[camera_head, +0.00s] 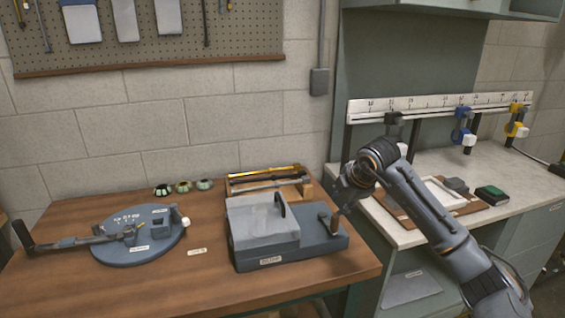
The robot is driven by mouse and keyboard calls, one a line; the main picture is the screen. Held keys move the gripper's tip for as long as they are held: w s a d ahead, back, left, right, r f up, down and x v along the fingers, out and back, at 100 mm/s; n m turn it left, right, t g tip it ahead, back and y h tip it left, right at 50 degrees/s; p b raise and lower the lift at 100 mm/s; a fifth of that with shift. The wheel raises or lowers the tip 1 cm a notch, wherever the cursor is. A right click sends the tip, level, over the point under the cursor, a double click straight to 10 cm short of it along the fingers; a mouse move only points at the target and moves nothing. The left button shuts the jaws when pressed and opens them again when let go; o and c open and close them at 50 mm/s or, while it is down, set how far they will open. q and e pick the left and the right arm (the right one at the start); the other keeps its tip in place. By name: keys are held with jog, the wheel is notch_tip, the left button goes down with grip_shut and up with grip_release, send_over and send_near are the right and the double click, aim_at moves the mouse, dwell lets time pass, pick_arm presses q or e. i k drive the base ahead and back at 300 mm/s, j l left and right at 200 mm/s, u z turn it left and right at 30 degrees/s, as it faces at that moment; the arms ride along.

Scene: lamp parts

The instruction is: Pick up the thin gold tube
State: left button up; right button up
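The thin gold tube (266,172) lies lengthwise along the back of a shallow wooden tray (306,188) behind the grey box-shaped fixture. A darker rod and a silver rod lie in front of it in the same tray. My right gripper (339,214) points down at the right end of the grey fixture, to the right of the tray and apart from the tube. Its fingers are small and dark here, so I cannot tell whether they are open or shut. My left gripper is not in view.
The grey fixture (262,222) with its upright lever stands in front of the tray. A round grey plate with a long-handled tool (140,248) is at left. Several small green-and-black parts (182,187) sit behind it. The wooden table's (190,290) front is clear.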

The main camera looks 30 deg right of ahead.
aim_at(295, 167)
jog(key=i+l, duration=0.15)
jog(key=i, duration=0.2)
jog(key=i+l, duration=0.2)
jog(key=i, duration=0.15)
jog(key=i+l, duration=0.15)
jog(key=i, duration=0.25)
